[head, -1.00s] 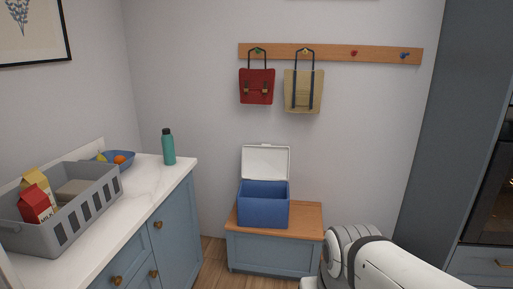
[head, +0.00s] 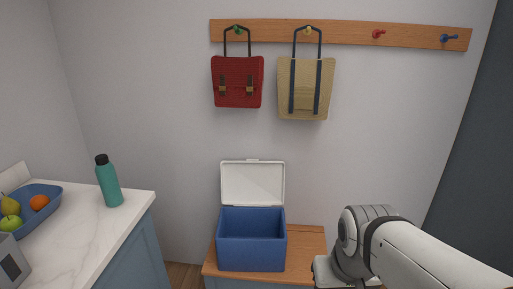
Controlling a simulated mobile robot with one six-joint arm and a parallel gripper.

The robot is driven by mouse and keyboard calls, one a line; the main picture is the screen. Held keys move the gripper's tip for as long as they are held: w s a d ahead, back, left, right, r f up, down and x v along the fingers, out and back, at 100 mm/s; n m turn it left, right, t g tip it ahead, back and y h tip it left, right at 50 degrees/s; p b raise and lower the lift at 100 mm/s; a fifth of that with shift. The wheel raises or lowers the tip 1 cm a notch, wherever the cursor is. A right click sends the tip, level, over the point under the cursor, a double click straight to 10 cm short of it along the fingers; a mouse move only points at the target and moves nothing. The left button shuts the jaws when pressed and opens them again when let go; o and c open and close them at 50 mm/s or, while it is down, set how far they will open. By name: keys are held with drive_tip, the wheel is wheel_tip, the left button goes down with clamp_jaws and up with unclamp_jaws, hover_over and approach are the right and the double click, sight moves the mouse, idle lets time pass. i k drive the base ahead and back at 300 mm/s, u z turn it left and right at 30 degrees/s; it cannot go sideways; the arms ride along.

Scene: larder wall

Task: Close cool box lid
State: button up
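The blue cool box (head: 251,252) stands on a low wooden-topped bench against the back wall. Its white lid (head: 252,184) is open, standing upright at the back of the box. The inside walls are blue; the floor of the box is hidden. My arm reaches in from the lower right, to the right of the box. My gripper is not visible in the head view; only arm links show.
The bench top (head: 307,242) is bare to the right of the box. A white counter (head: 95,225) at left holds a teal bottle (head: 109,184) and a blue fruit bowl (head: 50,190). A red bag (head: 237,84) and a beige bag (head: 305,92) hang from a peg rail (head: 345,35) above.

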sight(251, 182)
drive_tip(key=u, duration=0.1)
drive_tip(key=i, duration=1.25)
drive_tip(key=u, duration=0.3)
